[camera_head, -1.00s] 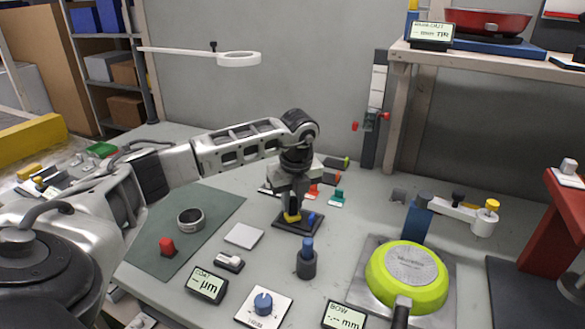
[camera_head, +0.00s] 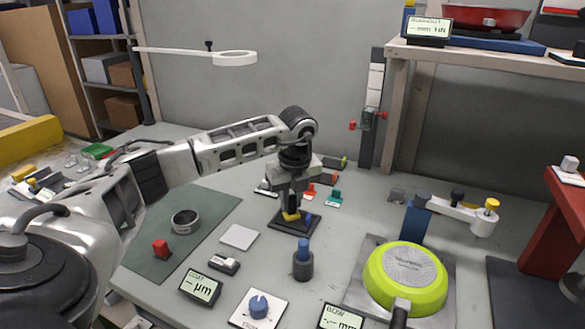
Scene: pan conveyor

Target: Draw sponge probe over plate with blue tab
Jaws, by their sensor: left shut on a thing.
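My left gripper (camera_head: 291,202) points down over a small black plate with a blue tab (camera_head: 296,227) in the middle of the bench. It is shut on a dark piece with a yellow foot, which looks like the sponge probe (camera_head: 291,216). The yellow foot is at the plate's surface or just above it; I cannot tell if it touches. The blue tab (camera_head: 309,218) stands on the plate's right side, beside the yellow foot. The gripper's fingers hide the top of the probe. My right gripper is not in view.
A grey holder with a blue top (camera_head: 303,262) stands in front of the plate. A light square tile (camera_head: 238,237) lies to its left. A green pan (camera_head: 405,280) sits at right. Small coloured pieces (camera_head: 334,197) lie behind the plate. A metal ring (camera_head: 186,222) rests on the green mat.

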